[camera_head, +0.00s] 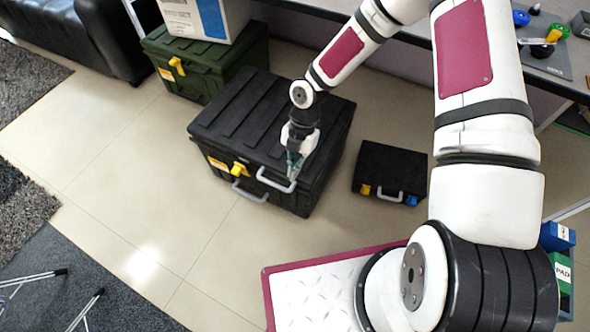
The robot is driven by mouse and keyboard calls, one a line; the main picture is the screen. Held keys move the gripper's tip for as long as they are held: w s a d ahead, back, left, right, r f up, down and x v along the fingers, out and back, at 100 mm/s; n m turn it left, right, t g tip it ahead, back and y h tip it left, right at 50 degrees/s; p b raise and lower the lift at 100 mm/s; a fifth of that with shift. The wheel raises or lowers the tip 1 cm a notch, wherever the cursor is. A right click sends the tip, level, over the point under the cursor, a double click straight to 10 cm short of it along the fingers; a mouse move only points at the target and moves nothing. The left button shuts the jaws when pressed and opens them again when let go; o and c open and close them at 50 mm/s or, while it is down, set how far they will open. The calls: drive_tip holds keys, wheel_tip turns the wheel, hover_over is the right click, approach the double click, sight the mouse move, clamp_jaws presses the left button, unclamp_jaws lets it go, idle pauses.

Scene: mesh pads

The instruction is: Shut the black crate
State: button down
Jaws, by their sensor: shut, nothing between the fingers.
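The black crate (265,118) stands on the tiled floor in the middle of the view, with a ribbed lid, a yellow latch (240,169) and grey handles on its front. Its lid looks level with the crate's top; I cannot tell whether it is fully seated. My gripper (293,163) is shut and empty at the crate's front upper edge, beside the upper grey handle (276,181). I cannot tell whether the fingertips touch the handle. My arm hides part of the lid's right side.
A green crate (190,75) with a white box (207,15) on top stands behind to the left. A small black case (390,172) lies to the right. A desk (555,70) runs along the back right. Tiled floor is free at the left and front.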

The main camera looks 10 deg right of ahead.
drive_tip(key=b+x, duration=0.4)
drive_tip(key=x, duration=0.5)
drive_tip(key=w+d, duration=0.2)
drive_tip(key=w, duration=0.1)
drive_tip(key=shift+w+d+r, duration=0.1)
drive_tip(key=shift+d+r, duration=0.1)
drive_tip(key=shift+d, duration=0.1)
drive_tip(key=shift+w, duration=0.1)
